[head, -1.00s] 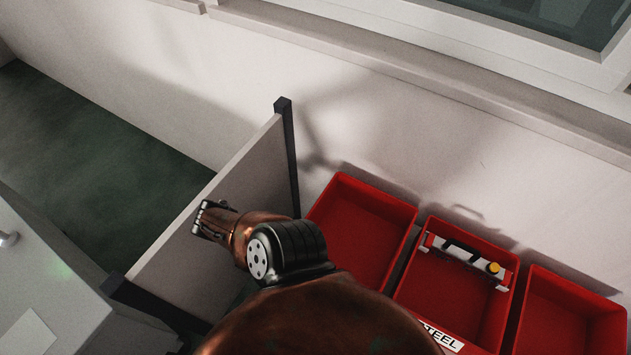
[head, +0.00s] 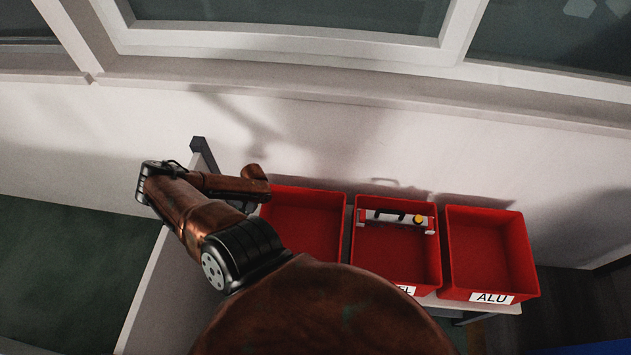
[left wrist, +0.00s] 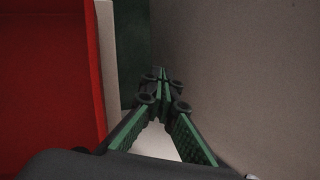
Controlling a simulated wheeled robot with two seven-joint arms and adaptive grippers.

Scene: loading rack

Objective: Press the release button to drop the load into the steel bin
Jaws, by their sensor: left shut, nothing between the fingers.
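The middle red bin, the steel bin (head: 375,273), has a partly hidden white label ending in "EL" in the head view. Across its far side is a pale metal bar (head: 375,222) with a black handle (head: 388,213) and a round yellow knob (head: 418,219) near its right end. I cannot tell whether the bar rests in the bin or hangs above it, or whether the knob is the release button. My left gripper (left wrist: 160,78) has green fingers and is shut and empty, between a red bin wall and a grey panel. My right gripper is out of view.
A red bin (head: 310,235) stands left of the steel bin; the bin labelled "ALU" (head: 490,250) stands right. A wall and windows are behind.

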